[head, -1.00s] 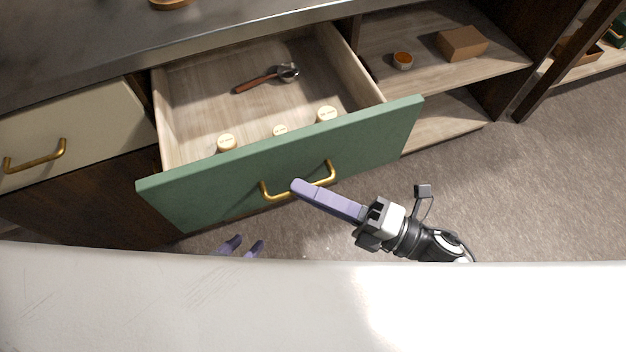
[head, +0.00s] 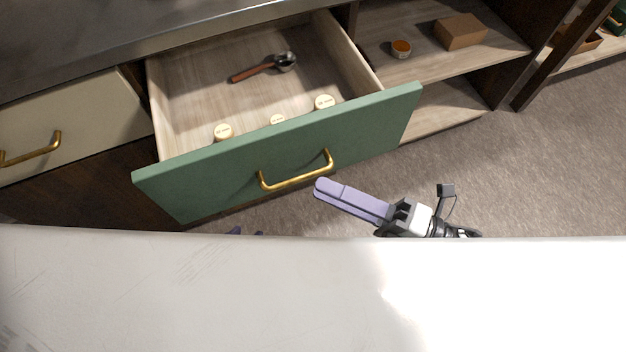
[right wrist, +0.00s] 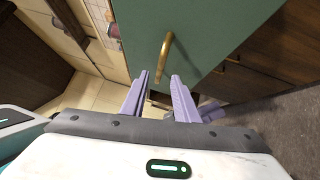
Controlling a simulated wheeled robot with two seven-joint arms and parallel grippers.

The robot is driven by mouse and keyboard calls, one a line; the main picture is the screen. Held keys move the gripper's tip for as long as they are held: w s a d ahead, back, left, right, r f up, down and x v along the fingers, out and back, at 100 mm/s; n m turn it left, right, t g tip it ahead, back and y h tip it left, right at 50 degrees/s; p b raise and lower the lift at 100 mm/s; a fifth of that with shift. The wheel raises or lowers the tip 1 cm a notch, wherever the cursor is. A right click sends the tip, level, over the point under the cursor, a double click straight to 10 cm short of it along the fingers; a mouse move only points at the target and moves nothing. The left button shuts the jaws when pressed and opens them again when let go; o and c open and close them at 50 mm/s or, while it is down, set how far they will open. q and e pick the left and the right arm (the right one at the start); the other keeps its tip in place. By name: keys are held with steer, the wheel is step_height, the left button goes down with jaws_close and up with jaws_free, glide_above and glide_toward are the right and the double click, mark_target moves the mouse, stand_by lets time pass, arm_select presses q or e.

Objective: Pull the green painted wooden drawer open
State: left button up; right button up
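The green drawer (head: 230,175) stands open, its inside showing in the head view. Its brass handle (head: 297,179) is on the front. My right gripper (head: 318,187) is just right of and below the handle, apart from it. In the right wrist view its two purple fingers (right wrist: 160,77) are apart with nothing between them, and the handle (right wrist: 164,58) is ahead of them against the green front (right wrist: 205,30).
The drawer holds several cream-lidded jars (head: 324,102) and a scoop with a brown handle (head: 252,73). A cream drawer (head: 75,120) is at left. Open shelves at right hold a brown box (head: 461,32) and a small orange-filled bowl (head: 401,48). Bare floor lies at right.

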arm_select(q)
steer(key=shift+f, duration=0.1)
arm_select(e)
steer(key=v, duration=0.5)
steer(key=shift+s+d, duration=0.15)
steer(key=shift+d, duration=0.2)
steer(key=w+d+f+m+t+h+p, duration=0.1)
steer(key=w+d+m+t+h+p, duration=0.25)
steer(key=m, duration=0.65)
steer(key=w+d+f+m+t+h, duration=0.1)
steer(key=w+f+m+t+h, duration=0.2)
steer(key=m+h, duration=0.5)
arm_select(q)
steer(key=r, duration=0.1)
steer(key=r+p, duration=0.2)
steer(key=r, duration=0.1)
steer(key=shift+a, duration=0.3)
arm_select(e)
steer(key=s+d+f+m+g+h, duration=0.3)
steer(key=s+f+m, duration=0.5)
steer(key=m, duration=0.5)
steer(key=shift+g+h, duration=0.45)
steer(key=shift+g, duration=0.6)
